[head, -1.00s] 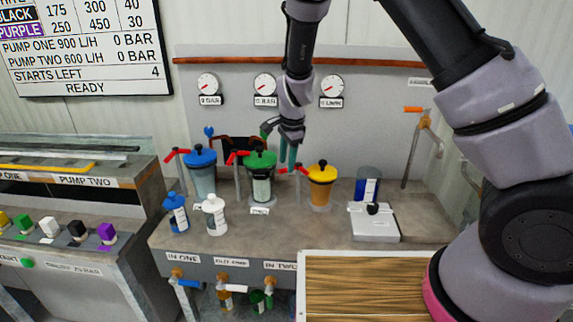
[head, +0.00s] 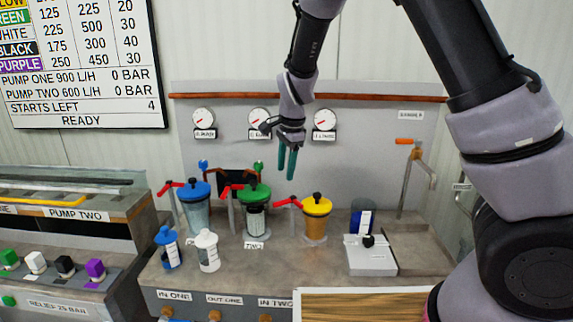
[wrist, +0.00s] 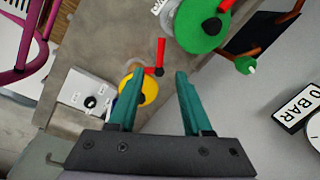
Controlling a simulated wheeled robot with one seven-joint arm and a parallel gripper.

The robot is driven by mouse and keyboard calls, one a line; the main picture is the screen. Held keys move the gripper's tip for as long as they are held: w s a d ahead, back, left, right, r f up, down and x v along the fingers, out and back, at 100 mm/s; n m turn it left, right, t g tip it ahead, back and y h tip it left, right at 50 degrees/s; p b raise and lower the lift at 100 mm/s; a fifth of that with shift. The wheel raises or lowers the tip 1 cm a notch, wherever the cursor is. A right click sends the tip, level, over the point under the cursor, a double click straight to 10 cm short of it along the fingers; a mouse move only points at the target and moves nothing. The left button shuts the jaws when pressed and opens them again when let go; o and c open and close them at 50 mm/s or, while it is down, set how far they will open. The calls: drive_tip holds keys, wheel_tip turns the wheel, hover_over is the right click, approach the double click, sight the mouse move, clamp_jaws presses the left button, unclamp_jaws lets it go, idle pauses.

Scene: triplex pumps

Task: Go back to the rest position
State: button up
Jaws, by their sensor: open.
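My gripper (head: 287,162) is open and empty, with two teal fingers pointing down. In the head view it hangs in the air above the bench, in front of the back panel and above the gap between the green-lidded vessel (head: 256,210) and the yellow-lidded vessel (head: 316,218). In the wrist view the open fingers (wrist: 158,100) have nothing between them that they touch. The yellow lid (wrist: 146,88) shows beyond and partly behind the left finger, and the green lid (wrist: 205,22) lies farther up.
A blue-lidded vessel (head: 196,205), a blue bottle (head: 168,247) and a white bottle (head: 207,250) stand at the bench's left. A grey box with a black knob (head: 370,256) stands at right. Gauges (head: 260,121) line the back panel. A wooden board (head: 365,305) is in front.

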drive_tip(key=s+d+r+n+t+y, duration=0.1)
drive_tip(key=s+d+r+n, duration=0.15)
drive_tip(key=d+r, duration=0.55)
drive_tip(key=s+d+r+n+y, duration=0.1)
drive_tip(key=s+d+r+y, duration=0.15)
drive_tip(key=d+r, duration=0.6)
drive_tip(key=s+d+r+n+t+h, duration=0.1)
drive_tip(key=s+d+r+n+t, duration=0.1)
drive_tip(key=s+d, duration=0.3)
drive_tip(key=s+d+r+n+t+h, duration=0.1)
drive_tip(key=s+d+r, duration=0.4)
drive_tip(key=s, duration=0.5)
drive_tip(key=shift+d+r+n+t+h, duration=0.25)
drive_tip(key=shift+r+n+t+h, duration=0.1)
drive_tip(key=shift+n+t, duration=0.3)
